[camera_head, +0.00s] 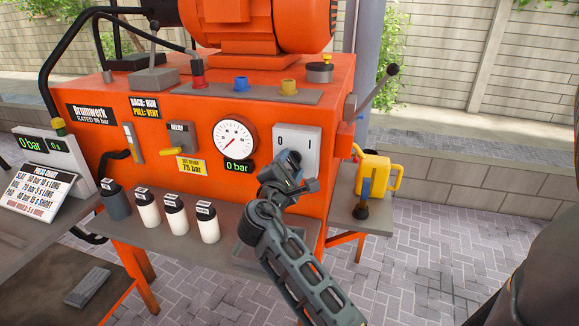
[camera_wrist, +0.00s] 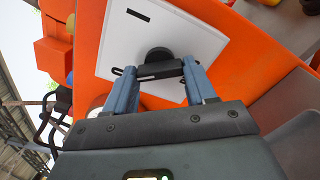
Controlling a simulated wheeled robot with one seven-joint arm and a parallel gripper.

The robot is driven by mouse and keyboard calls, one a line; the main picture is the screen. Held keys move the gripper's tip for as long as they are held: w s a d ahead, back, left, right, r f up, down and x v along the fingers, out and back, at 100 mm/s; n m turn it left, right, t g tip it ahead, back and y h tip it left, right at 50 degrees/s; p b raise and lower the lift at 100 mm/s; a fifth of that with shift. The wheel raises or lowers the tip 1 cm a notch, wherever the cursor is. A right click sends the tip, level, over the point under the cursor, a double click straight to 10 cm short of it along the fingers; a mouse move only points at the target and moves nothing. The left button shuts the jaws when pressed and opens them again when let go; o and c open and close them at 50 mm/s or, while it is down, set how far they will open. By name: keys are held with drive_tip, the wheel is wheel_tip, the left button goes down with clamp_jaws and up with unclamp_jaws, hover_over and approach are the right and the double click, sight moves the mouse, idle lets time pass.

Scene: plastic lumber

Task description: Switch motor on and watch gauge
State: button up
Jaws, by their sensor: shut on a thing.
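The motor switch panel (camera_head: 307,142) is a pale plate marked 0 and I on the right of the orange machine's front. My gripper (camera_head: 290,170) is at its lower part and hides the knob in the head view. In the wrist view my gripper (camera_wrist: 159,70) has its two blue-grey fingers closed on the ends of the black bar-shaped switch knob (camera_wrist: 157,54). The bar lies across the fingers. The round white gauge (camera_head: 235,138) is left of the switch; its needle points lower left and the display (camera_head: 238,166) below reads 0 bar. The orange motor (camera_head: 245,25) sits on top.
A yellow relief handle (camera_head: 182,152) and several bottles (camera_head: 176,217) are left of my gripper. A yellow can (camera_head: 373,173) stands on a side shelf at right, below a black-knobbed lever (camera_head: 380,85). A press chart (camera_head: 43,192) is at far left.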

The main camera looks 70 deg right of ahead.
drive_tip(key=shift+f+b, duration=0.1)
drive_tip(key=shift+b, duration=0.2)
drive_tip(key=m+b, duration=0.2)
drive_tip(key=m, duration=0.1)
drive_tip(key=shift+f, duration=0.1)
drive_tip(key=m+b, duration=0.3)
drive_tip(key=b, duration=0.1)
drive_tip(key=shift+m, duration=0.3)
drive_tip(key=m+b, duration=0.3)
drive_tip(key=shift+m, duration=0.3)
drive_tip(key=m+b, duration=0.3)
drive_tip(key=shift+m+b, duration=0.3)
drive_tip(key=shift+b, duration=0.1)
drive_tip(key=o, duration=1)
drive_tip(key=shift+r, duration=0.25)
drive_tip(key=shift+o, duration=0.2)
